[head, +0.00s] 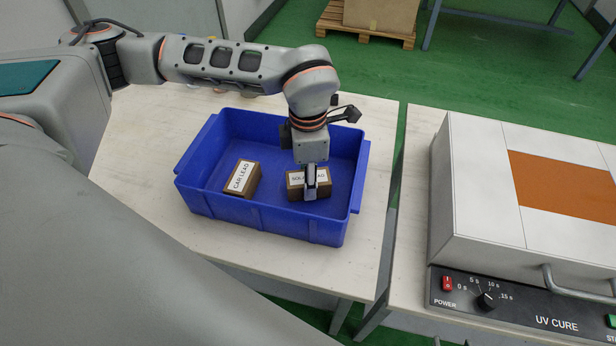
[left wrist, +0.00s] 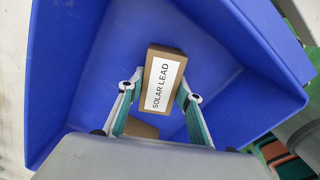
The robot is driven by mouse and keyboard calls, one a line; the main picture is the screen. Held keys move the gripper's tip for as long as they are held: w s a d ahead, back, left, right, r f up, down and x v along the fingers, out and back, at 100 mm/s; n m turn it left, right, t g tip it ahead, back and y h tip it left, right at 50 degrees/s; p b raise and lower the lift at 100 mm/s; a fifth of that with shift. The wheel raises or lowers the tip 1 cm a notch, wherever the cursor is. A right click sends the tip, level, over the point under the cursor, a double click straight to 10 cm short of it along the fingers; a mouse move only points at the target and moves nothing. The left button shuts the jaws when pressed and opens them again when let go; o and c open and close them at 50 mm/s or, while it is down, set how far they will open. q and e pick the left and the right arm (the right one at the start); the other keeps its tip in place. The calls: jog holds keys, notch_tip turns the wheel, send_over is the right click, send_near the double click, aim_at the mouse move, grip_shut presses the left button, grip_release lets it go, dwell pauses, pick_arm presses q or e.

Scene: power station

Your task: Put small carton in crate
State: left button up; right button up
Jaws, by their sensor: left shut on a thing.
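A blue crate (head: 270,212) stands on the pale table. My left gripper (head: 310,190) reaches down into it, shut on a small brown carton (head: 293,187) with a white label. In the left wrist view the label of this carton (left wrist: 163,85) reads SOLAR LEAD, and the teal-backed fingers (left wrist: 160,95) are on its two sides. Whether the carton touches the crate floor is hard to tell. A second brown carton (head: 242,178), with a label ending in LEAD, lies in the left part of the crate. I see no right gripper.
The pale table (head: 130,170) has bare room left of the crate. A UV CURE machine (head: 470,190) stands on another table at the right, across a narrow gap. A wooden pallet (head: 350,33) with a large box lies on the green floor behind.

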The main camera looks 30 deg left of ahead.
pick_arm(q)
jog(key=o, duration=1.1)
jog(key=shift+f, duration=0.1)
jog(key=shift+o, duration=0.2)
notch_tip(320, 180, up, 12)
jog(key=p, duration=0.1)
jog(key=shift+p, duration=0.3)
